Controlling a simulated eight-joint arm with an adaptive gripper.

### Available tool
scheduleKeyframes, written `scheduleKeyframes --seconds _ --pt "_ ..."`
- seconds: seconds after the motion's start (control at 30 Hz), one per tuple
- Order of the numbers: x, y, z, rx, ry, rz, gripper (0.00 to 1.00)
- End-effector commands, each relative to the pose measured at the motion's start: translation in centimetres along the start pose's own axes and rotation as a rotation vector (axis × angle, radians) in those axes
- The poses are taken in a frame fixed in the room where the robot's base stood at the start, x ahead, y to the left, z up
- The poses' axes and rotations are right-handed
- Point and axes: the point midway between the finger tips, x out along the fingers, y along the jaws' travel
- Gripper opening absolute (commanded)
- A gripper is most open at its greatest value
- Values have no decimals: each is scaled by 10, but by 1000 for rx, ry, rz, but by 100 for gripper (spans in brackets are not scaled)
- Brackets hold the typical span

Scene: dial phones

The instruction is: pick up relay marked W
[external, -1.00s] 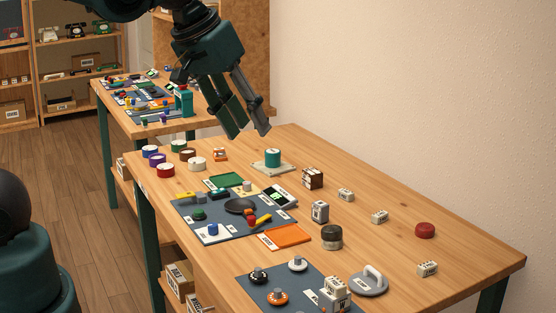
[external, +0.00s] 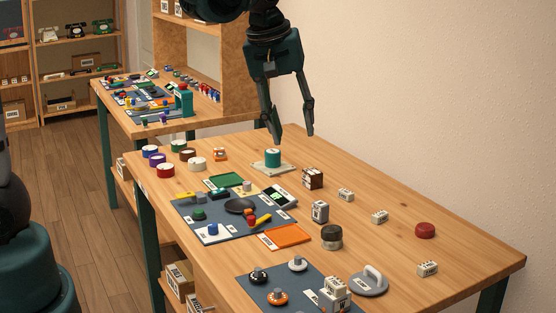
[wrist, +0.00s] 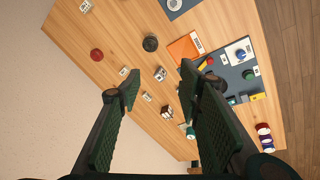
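Several small white blocks with dark markings stand on the workbench; they look like relays. In the external view one is at the right front (external: 427,269), one right of centre (external: 379,217), one farther back (external: 346,195), and a taller one (external: 320,212) stands left of these. The wrist view shows them too, including the taller one (wrist: 160,74). The letters are too small to read, so I cannot tell which is marked W. My gripper (external: 293,137) is open and empty, high above the back of the bench, fingers pointing down.
A brown box (external: 313,178), a dark round tin (external: 331,237) and a red disc (external: 425,230) stand near the blocks. A green spool (external: 272,158) sits on a pale base below my gripper. A grey mat (external: 185,213) holds small parts. The bench's right side is mostly clear.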

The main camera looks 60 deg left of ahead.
Motion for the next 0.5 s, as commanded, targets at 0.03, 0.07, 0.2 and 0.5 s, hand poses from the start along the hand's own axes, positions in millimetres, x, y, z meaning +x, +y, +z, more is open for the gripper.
scheduleKeyframes --seconds 0.03,0.07,0.2,0.5 --pt "7 3 -7 -26 -6 -8 35" --pt "10 4 -10 -43 -9 -13 35" --pt "29 10 -25 -119 -24 -36 35" --pt "72 18 -56 -281 -52 -88 35"
